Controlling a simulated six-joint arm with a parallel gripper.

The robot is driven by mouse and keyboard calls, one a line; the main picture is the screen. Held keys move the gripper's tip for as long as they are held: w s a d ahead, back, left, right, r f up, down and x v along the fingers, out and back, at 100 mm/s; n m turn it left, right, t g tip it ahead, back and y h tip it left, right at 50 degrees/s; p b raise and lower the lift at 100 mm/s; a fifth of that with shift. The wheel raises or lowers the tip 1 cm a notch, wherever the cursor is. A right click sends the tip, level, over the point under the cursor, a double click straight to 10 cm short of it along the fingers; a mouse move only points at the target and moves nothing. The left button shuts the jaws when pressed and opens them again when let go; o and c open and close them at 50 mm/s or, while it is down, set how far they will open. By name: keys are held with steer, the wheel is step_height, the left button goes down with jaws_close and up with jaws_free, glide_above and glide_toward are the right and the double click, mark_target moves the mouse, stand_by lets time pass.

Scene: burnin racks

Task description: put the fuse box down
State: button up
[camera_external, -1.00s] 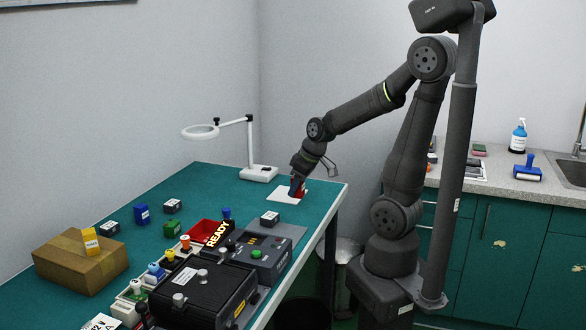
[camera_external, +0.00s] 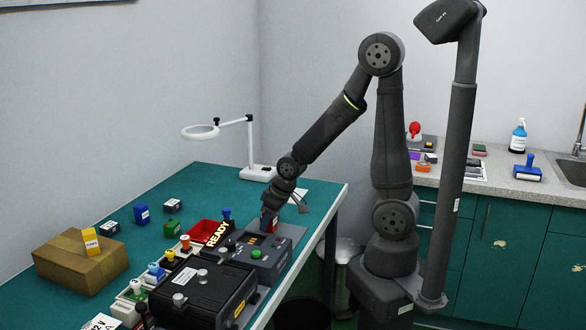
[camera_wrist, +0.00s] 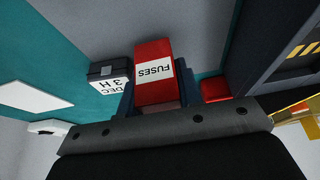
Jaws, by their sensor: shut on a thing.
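The fuse box (camera_wrist: 153,75) is a red block with a white FUSES label, upside down in the wrist view. My gripper (camera_wrist: 157,98) is shut on it, with blue-grey fingers showing at both sides. I cannot tell whether the box touches the mat.
A small black box labelled DEC 3 H (camera_wrist: 108,76) stands close beside the fuse box. A black device with a green button (camera_external: 258,254) and a red tray (camera_external: 206,230) are near.

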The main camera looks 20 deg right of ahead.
steer(key=shift+f, duration=0.8)
steer(key=shift+f, duration=0.2)
steer(key=o, duration=0.7)
